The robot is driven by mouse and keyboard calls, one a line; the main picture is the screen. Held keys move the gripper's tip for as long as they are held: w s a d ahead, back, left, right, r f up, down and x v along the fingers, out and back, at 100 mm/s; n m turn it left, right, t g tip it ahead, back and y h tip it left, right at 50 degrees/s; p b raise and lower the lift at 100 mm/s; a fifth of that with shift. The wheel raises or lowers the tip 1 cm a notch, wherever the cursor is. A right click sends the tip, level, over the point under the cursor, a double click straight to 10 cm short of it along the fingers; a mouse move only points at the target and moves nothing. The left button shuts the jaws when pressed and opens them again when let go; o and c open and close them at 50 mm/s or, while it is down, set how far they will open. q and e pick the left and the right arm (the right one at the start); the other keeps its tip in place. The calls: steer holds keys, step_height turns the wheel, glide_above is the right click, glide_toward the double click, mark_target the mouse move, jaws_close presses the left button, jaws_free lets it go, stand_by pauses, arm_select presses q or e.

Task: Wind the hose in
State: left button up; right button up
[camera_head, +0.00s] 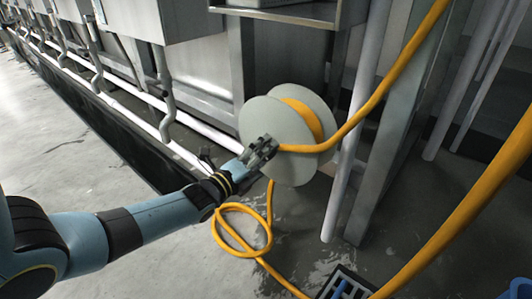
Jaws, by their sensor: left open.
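A pale grey hose reel (262,117) with two round flanges stands by the steel frame, with yellow-orange hose (302,117) wound between the flanges. My left gripper (268,148) is at the front face of the near flange, with its fingers open. A stretch of hose runs from beside the fingertips up to the upper right, and another part hangs below the reel to a loose loop (240,228) on the floor. I cannot tell whether the fingers touch the hose or the flange. My right gripper is not in view.
A thick hose stretch (470,215) crosses the right side close to me. A steel post (385,135) and a white pipe (345,150) stand right of the reel. A dark crate (345,284) with something blue sits at the bottom. The floor looks wet near the loop.

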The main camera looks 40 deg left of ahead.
arm_select(q)
steer(key=s, duration=1)
steer(key=shift+s+a, duration=0.3)
steer(key=shift+a, duration=0.1)
